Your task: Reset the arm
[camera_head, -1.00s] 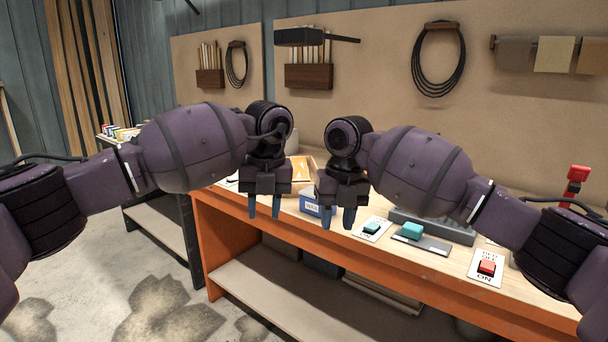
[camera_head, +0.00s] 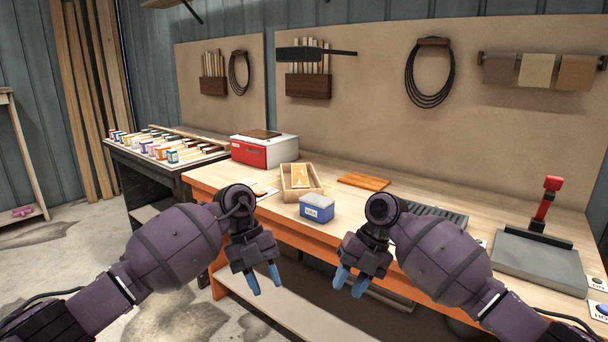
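My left gripper (camera_head: 264,279) hangs in front of the workbench (camera_head: 450,188), left of the middle, with its blue fingertips pointing down and a gap between them. My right gripper (camera_head: 350,281) hangs in front of the bench's front edge, right of the middle, with its blue fingertips also apart. Both grippers are open and empty, and they touch nothing that I can see. My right arm hides part of the bench's front and some of the things on it.
On the bench stand a blue box (camera_head: 317,210), a wooden tray (camera_head: 300,194), a red and white box (camera_head: 263,152), a brown board (camera_head: 364,181) and a grey device with a red handle (camera_head: 545,207). A dark table (camera_head: 152,177) with several jars stands at left. Floor is free at lower left.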

